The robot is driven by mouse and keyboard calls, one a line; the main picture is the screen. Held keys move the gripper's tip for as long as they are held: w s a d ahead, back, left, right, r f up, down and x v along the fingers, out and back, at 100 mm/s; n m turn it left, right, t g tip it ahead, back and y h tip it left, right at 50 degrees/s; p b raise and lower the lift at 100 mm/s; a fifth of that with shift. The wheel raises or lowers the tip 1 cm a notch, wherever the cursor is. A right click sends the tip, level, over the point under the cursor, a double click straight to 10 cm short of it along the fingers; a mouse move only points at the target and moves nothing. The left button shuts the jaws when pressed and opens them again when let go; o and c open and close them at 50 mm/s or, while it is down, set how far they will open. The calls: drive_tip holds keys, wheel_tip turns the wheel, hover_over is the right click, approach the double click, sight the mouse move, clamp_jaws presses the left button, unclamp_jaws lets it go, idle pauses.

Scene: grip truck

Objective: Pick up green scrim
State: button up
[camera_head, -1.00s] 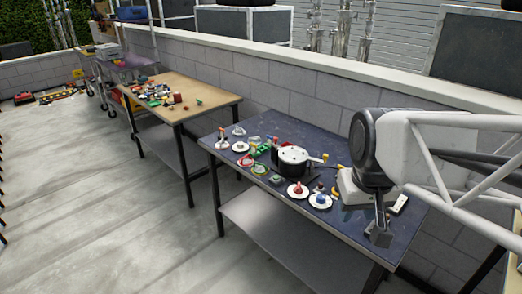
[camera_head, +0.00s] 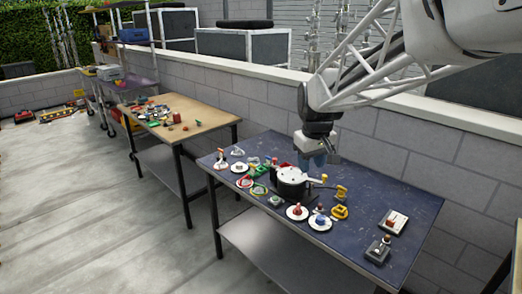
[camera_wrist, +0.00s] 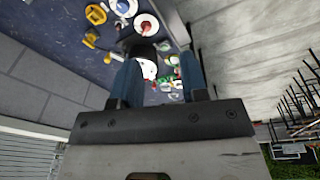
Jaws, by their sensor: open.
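I cannot tell for sure which item is the green scrim.
The black pot with a white lid (camera_head: 291,176) stands mid-table. White plates (camera_head: 297,212) with small items lie in front. Yellow parts (camera_head: 340,212) and two small boxes (camera_head: 394,222) lie to the right. A block wall (camera_head: 370,150) runs close behind the table.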

drive_tip(key=w+a+f+n, duration=0.1)
drive_tip(key=w+a+f, duration=0.1)
drive_tip(key=w, duration=0.3)
drive_tip(key=w+a+f+n, duration=0.1)
drive_tip(key=w+f, duration=0.1)
drive_tip(key=w, duration=0.4)
drive_tip(key=n+g, duration=0.2)
drive_tip(key=n, duration=0.3)
hover_over(259, 185)
drive_tip(key=f, duration=2)
drive_tip(key=shift+w+d+f, duration=0.1)
drive_tip(key=shift+w+f, duration=0.35)
drive_tip(key=shift+f, duration=0.05)
drive_tip(key=shift+f, duration=1.3)
drive_tip(key=shift+f, duration=2.6)
